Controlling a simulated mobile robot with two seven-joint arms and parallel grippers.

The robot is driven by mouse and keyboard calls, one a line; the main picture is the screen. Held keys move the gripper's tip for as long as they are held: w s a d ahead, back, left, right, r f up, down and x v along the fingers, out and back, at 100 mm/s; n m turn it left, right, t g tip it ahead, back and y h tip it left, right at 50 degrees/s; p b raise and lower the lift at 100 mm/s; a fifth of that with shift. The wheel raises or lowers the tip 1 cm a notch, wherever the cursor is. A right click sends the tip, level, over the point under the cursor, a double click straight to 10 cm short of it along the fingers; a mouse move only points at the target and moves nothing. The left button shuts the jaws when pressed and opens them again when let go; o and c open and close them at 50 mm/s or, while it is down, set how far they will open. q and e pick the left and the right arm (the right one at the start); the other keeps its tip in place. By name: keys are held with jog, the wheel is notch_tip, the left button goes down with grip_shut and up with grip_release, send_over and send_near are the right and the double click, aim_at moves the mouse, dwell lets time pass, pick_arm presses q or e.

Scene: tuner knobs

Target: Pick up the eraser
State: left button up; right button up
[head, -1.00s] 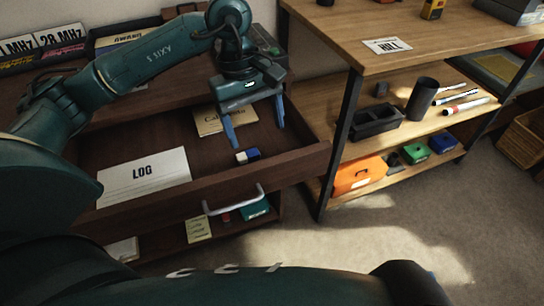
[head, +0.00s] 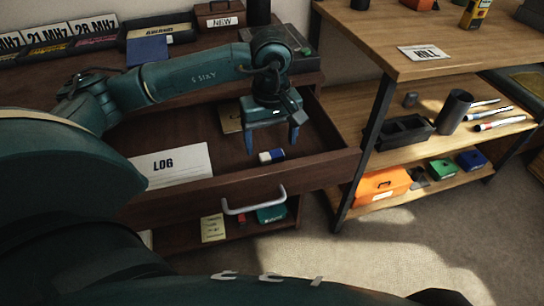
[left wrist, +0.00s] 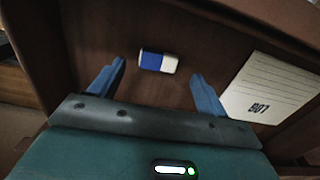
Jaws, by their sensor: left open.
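The eraser (head: 271,156), blue and white, lies in the open drawer (head: 325,165) near its front wall. My left gripper (head: 272,146) is open and empty, pointing down just above and behind the eraser. In the left wrist view the eraser (left wrist: 158,62) lies between the lines of the two blue fingers, a little beyond the fingertips (left wrist: 158,76). It does not appear to be touched. My right gripper is not in view.
A white LOG sheet (head: 180,166) lies in the drawer to the left, and a tan booklet (head: 230,120) lies behind the gripper. The drawer's walls and metal handle (head: 254,204) are close by. A wooden shelf unit (head: 372,70) stands to the right.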

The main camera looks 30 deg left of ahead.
aim_at(272, 154)
pick_arm(q)
notch_tip(272, 154, down, 4)
jog(key=shift+w+r, duration=0.15)
jog(key=shift+r, duration=0.05)
jog(key=shift+c, duration=0.5)
jog(key=c, duration=1)
jog(key=shift+o, duration=0.2)
jog(key=shift+r, duration=0.1)
